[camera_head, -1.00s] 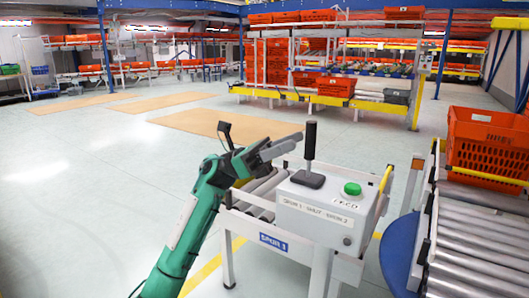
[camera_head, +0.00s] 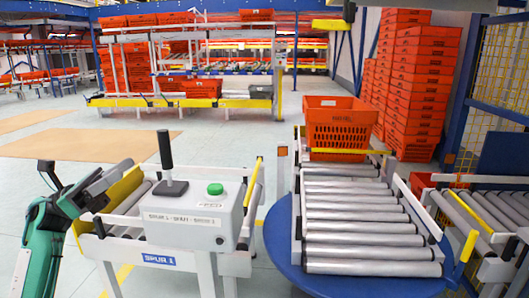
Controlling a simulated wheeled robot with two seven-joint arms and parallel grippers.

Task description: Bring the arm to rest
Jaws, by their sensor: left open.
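My left arm is green and comes in at the lower left of the head view. Its dark gripper (camera_head: 110,180) is open and empty, beside the left side of the control box (camera_head: 195,212). The box is light grey, with a black lever (camera_head: 167,160) standing upright and a green button (camera_head: 215,189) on top. The gripper is apart from the lever. Whether it touches the rollers or yellow plate behind it, I cannot tell. My right gripper is not in view.
A roller conveyor (camera_head: 358,222) on a blue round base (camera_head: 285,250) stands right of the box, with an orange tote (camera_head: 338,124) at its far end. Stacked orange totes (camera_head: 415,90) stand behind at the right. Open floor (camera_head: 60,150) lies at the left.

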